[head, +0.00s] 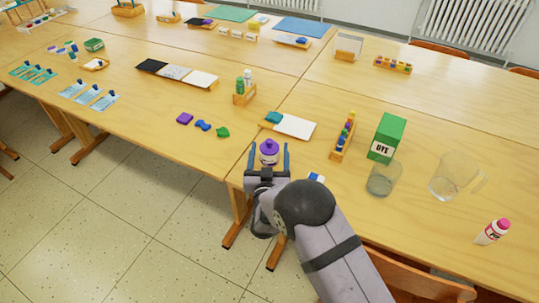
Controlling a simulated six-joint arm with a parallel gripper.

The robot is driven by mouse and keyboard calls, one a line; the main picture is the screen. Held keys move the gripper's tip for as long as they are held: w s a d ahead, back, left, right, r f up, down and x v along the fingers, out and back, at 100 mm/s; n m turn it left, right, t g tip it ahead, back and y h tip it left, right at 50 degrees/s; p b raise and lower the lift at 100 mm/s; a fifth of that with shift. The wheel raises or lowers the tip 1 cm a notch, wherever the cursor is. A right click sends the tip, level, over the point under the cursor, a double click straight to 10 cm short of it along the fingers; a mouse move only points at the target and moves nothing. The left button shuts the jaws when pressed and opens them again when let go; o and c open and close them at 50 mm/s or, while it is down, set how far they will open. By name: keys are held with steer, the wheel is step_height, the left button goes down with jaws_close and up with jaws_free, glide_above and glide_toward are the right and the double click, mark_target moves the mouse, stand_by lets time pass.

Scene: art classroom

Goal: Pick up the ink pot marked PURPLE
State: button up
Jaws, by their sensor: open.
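A small pot (268,148) with a purple top and a pale body stands near the front edge of the table, in the middle of the head view. Any marking on it is too small to read. My gripper (268,153) is open, with one blue finger to the left of the pot and one to its right. I cannot tell whether either finger touches the pot. The gripper body hides the pot's lower part.
A white sheet with a teal item (294,126) lies behind the pot. To the right are a wooden rack of small bottles (343,138), a green DYE box (387,137), a clear beaker (382,180) and a clear jug (452,177). Purple, blue and green pieces (203,125) lie left.

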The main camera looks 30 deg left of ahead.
steer(key=shift+w, duration=0.2)
jaws_close()
steer(key=shift+r, duration=0.1)
steer(key=shift+r, duration=0.1)
steer(key=shift+s+r, duration=0.1)
steer(key=shift+r, duration=0.15)
steer(key=p+v, duration=0.3)
steer(key=v, duration=2.9)
steer(key=shift+p, duration=0.4)
